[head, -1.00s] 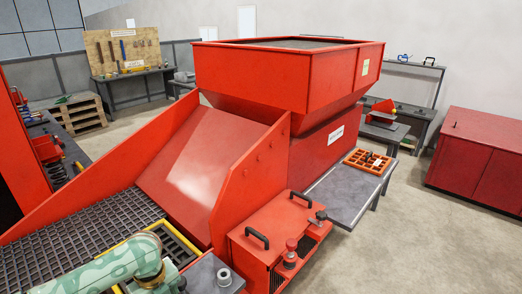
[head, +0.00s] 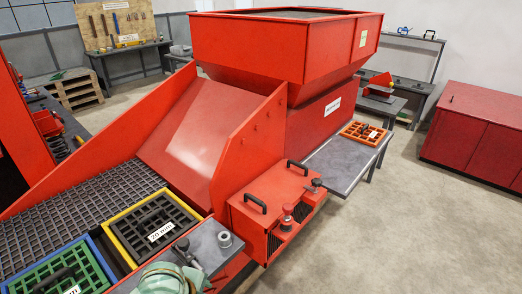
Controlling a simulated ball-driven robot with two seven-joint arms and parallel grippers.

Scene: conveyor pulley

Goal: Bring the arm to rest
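A pale green, camouflage-patterned link of my own arm (head: 162,279) shows at the bottom edge, over the near end of a grey side table. Only this rounded part is in the picture, and I cannot tell which arm it belongs to. Neither gripper is in view, so what they hold or touch is hidden.
The grey side table (head: 212,262) carries a grey ring-shaped part (head: 224,239) and a dark tool (head: 184,251). Beside it are a yellow-framed screen (head: 152,226) and a blue-framed green screen (head: 62,272). A red hopper machine (head: 285,60) fills the middle. The floor at right is clear.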

